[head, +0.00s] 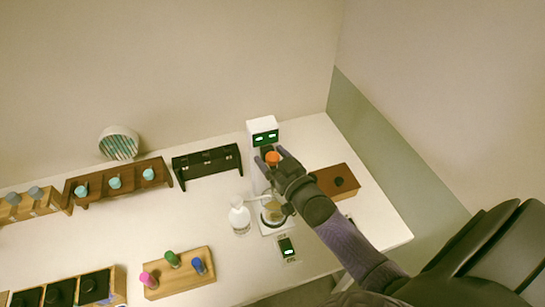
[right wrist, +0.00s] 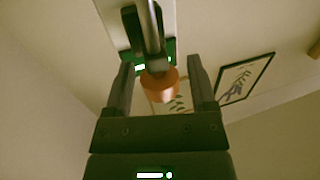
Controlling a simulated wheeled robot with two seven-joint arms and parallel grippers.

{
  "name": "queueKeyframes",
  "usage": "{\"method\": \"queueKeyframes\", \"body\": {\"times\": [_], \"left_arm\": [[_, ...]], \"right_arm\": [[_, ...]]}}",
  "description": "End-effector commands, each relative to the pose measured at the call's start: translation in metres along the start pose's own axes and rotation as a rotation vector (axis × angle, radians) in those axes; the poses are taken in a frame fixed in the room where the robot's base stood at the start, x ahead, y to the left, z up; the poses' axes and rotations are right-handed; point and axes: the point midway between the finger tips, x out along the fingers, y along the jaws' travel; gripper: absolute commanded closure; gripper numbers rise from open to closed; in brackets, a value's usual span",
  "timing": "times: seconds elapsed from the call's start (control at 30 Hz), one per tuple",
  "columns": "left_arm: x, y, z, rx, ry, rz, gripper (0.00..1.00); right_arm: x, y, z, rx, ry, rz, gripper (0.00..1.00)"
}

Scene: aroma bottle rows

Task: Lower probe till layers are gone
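A white homogenizer-like stand with a green-lit display (head: 263,133) stands at the back right. Its orange knob (head: 272,158) sits below the display. My right gripper (head: 279,157) is at the knob; in the right wrist view the orange knob (right wrist: 159,86) lies between my right fingers (right wrist: 161,65), with a gap on each side. A grey metal bar (right wrist: 151,35) shows beside the knob. A glass beaker (head: 272,211) with yellowish-brown contents stands below, partly behind my gripper. The probe's tip and the layers cannot be made out. My left gripper is not in view.
A clear flask (head: 239,218) stands just left of the beaker. A small green-lit display unit (head: 287,248) is in front. A brown box (head: 337,182) is to the right, a black rack (head: 207,162) at the back. A wooden bottle rack (head: 180,277) stands front left.

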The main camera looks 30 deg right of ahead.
Motion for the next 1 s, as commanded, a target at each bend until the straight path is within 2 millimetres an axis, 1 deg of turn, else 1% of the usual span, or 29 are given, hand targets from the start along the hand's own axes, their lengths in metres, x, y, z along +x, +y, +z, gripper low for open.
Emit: {"method": "queueKeyframes", "body": {"times": [0.03,0.07,0.1,0.17,0.2,0.27,0.3,0.33,1.0], "left_arm": [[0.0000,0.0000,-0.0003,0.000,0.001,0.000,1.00],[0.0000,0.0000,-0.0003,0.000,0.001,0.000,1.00],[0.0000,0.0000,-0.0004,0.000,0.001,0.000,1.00],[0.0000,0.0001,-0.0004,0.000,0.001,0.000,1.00],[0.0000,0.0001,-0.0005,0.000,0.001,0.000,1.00],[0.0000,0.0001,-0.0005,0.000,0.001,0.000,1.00],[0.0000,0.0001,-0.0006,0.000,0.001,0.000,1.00],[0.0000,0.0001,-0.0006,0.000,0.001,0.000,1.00],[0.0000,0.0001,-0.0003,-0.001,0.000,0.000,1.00]], "right_arm": [[-0.0001,0.0000,0.0000,0.000,0.000,0.000,0.40],[-0.0001,0.0000,0.0000,0.000,0.000,0.000,0.47],[-0.0002,0.0000,0.0000,0.000,0.000,0.000,0.55],[-0.0002,0.0000,0.0000,0.000,0.000,0.000,0.68],[-0.0002,0.0000,0.0000,0.000,0.000,0.000,0.76],[-0.0002,0.0000,0.0000,0.000,0.000,0.000,0.89],[-0.0002,0.0000,0.0000,0.000,0.000,0.000,0.97],[-0.0003,0.0000,0.0000,0.000,0.000,0.000,1.00],[-0.0003,0.0000,-0.0001,0.000,0.000,0.000,1.00]]}}
